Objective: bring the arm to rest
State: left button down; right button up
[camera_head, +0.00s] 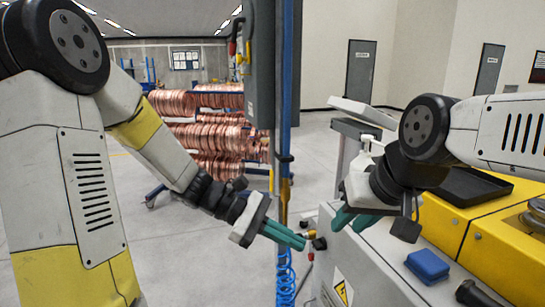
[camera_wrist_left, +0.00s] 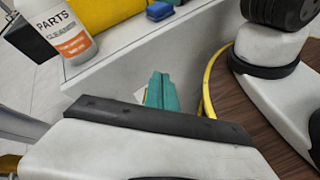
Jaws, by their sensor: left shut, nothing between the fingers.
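My left gripper (camera_head: 302,243) has green fingers. It is shut and empty, and points right and slightly down in the head view, beside the blue post and near the left side of the grey machine cabinet. Its green fingers also show pressed together in the left wrist view (camera_wrist_left: 161,92). My right gripper (camera_head: 350,222) is over the left part of the cabinet's top, with its green fingers pointing down and left. Part of it is hidden by its own wrist, and its opening is not clear. I see nothing held in either gripper.
The grey cabinet (camera_head: 365,270) carries a blue block (camera_head: 428,266) and yellow machine parts (camera_head: 447,222). A blue post (camera_head: 287,110) with a coiled blue hose (camera_head: 285,278) stands ahead. Copper coils (camera_head: 220,130) are behind it. A parts cleaner container (camera_wrist_left: 65,32) shows in the left wrist view.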

pick_arm(q)
jog(key=s+a+r+m+t+y, duration=0.3)
jog(key=a+r+m+t+y, duration=0.1)
jog(key=a, duration=0.5)
jog(key=s+a+r+m+t+y, duration=0.3)
jog(key=a+m+y, duration=0.3)
jog(key=a, duration=0.3)
jog(key=shift+a+r+m+t, duration=0.25)
jog(key=shift+r+m+t, duration=0.45)
jog(key=shift+r+t, duration=0.15)
